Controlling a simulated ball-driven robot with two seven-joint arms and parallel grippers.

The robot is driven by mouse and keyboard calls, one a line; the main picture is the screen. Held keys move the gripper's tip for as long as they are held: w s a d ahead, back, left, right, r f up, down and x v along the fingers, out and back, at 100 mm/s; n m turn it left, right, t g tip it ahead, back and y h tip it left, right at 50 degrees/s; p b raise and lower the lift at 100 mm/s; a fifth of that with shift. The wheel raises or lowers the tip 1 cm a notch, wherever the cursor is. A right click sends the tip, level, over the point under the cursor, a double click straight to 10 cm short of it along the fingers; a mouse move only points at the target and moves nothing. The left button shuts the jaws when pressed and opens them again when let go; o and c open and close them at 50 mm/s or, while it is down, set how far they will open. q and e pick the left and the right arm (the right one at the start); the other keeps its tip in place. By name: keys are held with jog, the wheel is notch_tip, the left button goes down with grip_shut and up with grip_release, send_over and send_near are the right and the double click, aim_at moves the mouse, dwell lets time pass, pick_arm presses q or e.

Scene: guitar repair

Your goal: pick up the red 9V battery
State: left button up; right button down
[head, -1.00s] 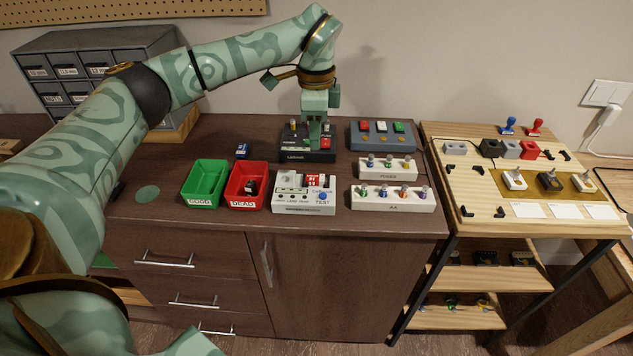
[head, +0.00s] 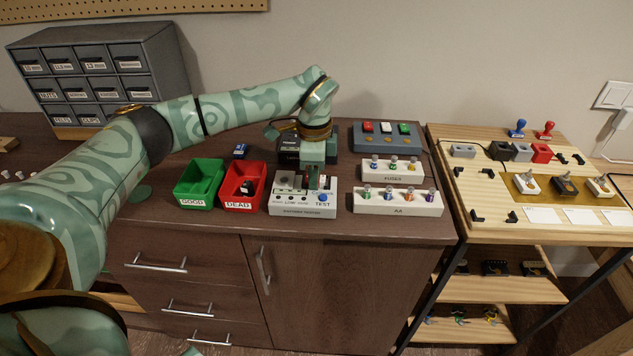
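My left gripper (head: 314,180) points down over the right part of the white battery tester (head: 290,202), above its blue TEST button. Its fingertips are small and partly hidden, so I cannot tell whether they are open or hold anything. The rack is behind and to the right of my gripper.
A green GOOD bin (head: 199,184) and a red DEAD bin (head: 242,188) holding a dark item stand left of the tester. Two white holders (head: 392,172) (head: 397,204) with upright cells stand right. A black box (head: 289,150) is partly behind my gripper. A blue item (head: 240,150) lies behind the bins.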

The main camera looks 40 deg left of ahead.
pick_arm(q)
jog(key=c, duration=0.7)
